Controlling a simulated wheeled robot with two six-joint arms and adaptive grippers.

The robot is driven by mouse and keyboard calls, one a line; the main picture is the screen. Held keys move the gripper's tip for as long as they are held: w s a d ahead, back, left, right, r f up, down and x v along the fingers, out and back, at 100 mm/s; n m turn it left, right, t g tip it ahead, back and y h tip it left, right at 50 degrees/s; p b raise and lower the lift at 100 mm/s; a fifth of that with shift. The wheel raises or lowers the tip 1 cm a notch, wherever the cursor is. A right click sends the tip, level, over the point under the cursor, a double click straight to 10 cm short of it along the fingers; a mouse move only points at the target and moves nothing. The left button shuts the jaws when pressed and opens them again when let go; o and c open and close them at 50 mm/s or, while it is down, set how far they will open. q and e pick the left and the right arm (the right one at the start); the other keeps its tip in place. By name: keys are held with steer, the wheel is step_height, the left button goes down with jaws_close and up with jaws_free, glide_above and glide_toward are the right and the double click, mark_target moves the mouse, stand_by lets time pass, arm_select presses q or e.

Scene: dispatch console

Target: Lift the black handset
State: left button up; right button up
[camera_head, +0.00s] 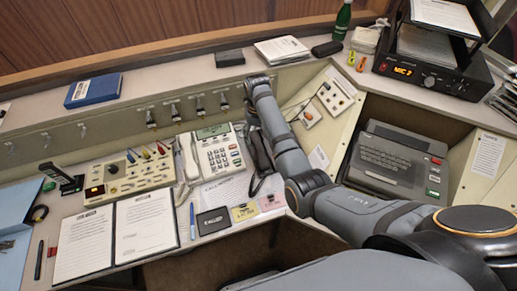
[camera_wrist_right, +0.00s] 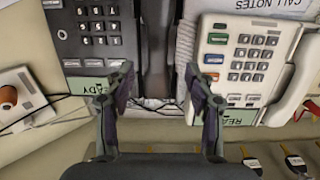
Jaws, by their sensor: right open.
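The black handset (camera_wrist_right: 156,45) lies lengthwise beside the dark phone's keypad in the right wrist view. In the head view the black handset (camera_head: 261,156) shows partly beside my right forearm, just right of the white phone. My right gripper (camera_wrist_right: 160,82) is open, with one finger on each side of the handset's near end. I cannot tell whether the fingers touch it. In the head view my right gripper (camera_head: 251,126) is small and partly hidden by my arm. The dark phone base (camera_wrist_right: 98,28) is mostly hidden there. My left gripper is not in view.
The white phone (camera_wrist_right: 243,65) stands close beside the handset. A switch panel (camera_head: 130,175) and clipboards (camera_head: 146,225) lie to the left. A keyboard unit (camera_head: 390,158) and a radio (camera_head: 433,72) are on the right. Keys hang along the back wall.

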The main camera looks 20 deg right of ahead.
mark_target(259, 147)
steer(key=shift+w+f, duration=0.15)
steer(key=shift+f, duration=0.75)
steer(key=shift+d+f, duration=0.1)
steer(key=shift+f, duration=0.3)
steer(key=f, duration=0.4)
steer(key=shift+s+d+p, duration=0.1)
steer(key=shift+s+p, duration=0.1)
steer(key=shift+p, duration=0.2)
steer(key=shift+f, duration=0.15)
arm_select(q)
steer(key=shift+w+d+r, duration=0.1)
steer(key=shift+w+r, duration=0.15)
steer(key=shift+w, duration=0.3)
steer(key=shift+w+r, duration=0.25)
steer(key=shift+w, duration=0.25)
arm_select(e)
jaws_close()
